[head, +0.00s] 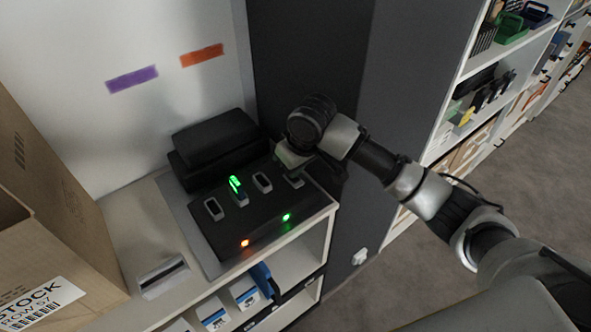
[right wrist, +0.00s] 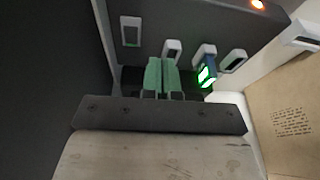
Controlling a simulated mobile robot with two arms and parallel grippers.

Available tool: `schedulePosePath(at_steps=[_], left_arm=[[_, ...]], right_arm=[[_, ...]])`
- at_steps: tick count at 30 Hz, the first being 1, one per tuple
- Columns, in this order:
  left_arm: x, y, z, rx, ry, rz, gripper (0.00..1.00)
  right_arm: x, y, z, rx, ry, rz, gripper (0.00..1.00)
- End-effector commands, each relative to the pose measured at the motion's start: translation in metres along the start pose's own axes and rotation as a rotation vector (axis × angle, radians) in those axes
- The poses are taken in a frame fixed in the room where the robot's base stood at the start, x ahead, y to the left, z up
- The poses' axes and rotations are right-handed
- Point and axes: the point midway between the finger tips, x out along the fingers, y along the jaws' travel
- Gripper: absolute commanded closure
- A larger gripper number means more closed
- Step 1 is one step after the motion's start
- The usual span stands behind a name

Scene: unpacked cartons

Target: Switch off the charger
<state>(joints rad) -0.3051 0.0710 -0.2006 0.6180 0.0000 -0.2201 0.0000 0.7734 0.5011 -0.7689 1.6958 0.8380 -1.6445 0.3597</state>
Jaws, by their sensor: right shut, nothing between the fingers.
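The charger (head: 255,225) is a dark block on a pale shelf top. It has several pale-rimmed slots, and a battery with a bright green light (head: 236,185) stands in one of them. On its front edge a red-orange light (head: 244,243) and a green light (head: 286,216) glow. The charger's dark top (right wrist: 190,20) and the lit battery (right wrist: 207,73) also show in the right wrist view. My right gripper (right wrist: 163,62) has its green fingers together, with nothing between them, over the slot area. In the head view its wrist covers the charger's back right corner. My left gripper is not in view.
A black box (head: 215,140) sits behind the charger against the white wall. An open carton (head: 60,240) stands on the left, with a small white holder (head: 163,277) beside it. A dark cabinet panel (head: 375,130) rises close behind my right arm.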

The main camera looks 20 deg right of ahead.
Motion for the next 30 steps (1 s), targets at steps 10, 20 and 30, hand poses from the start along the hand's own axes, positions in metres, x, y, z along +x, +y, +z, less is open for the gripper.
schedulePosePath(at_steps=[10,20,30], left_arm=[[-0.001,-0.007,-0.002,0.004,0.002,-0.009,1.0],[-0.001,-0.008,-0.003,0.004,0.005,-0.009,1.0],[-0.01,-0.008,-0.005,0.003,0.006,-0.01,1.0]], right_arm=[[-0.053,0.035,-0.029,0.055,-0.035,0.062,1.0],[-0.055,0.036,-0.03,0.059,-0.037,0.063,1.0],[-0.027,0.038,-0.029,0.059,-0.04,0.062,1.0]])
